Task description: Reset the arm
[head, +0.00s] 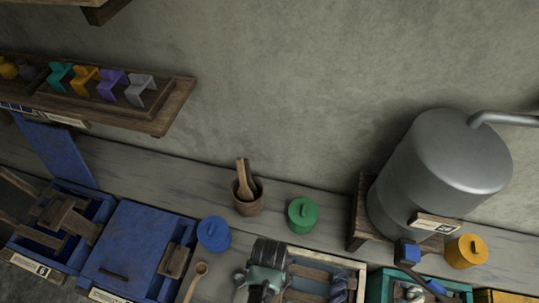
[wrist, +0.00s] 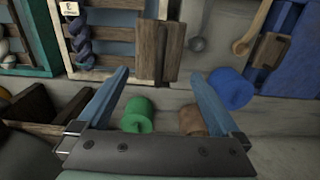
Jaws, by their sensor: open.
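My gripper (wrist: 160,76) is open in the wrist view, its two blue fingers spread wide apart. A wooden upright piece (wrist: 155,50) shows between and beyond the fingertips; I cannot tell how near it is. A green lidded jar (wrist: 137,115) and a brown wooden cup (wrist: 193,122) show between the fingers, lower in the picture. A blue lidded jar (wrist: 230,88) is beside the right finger. In the head view, a dark and teal shape at the bottom centre partly hides a tray; I cannot tell its details.
In the head view, the green jar (head: 302,214), the cup with wooden tools (head: 248,194) and the blue jar (head: 213,233) stand along the wall. A metal tank (head: 436,175) stands at right beside a yellow jar (head: 465,251). Blue boxes (head: 127,246) fill the left. A shelf (head: 165,115) juts out above.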

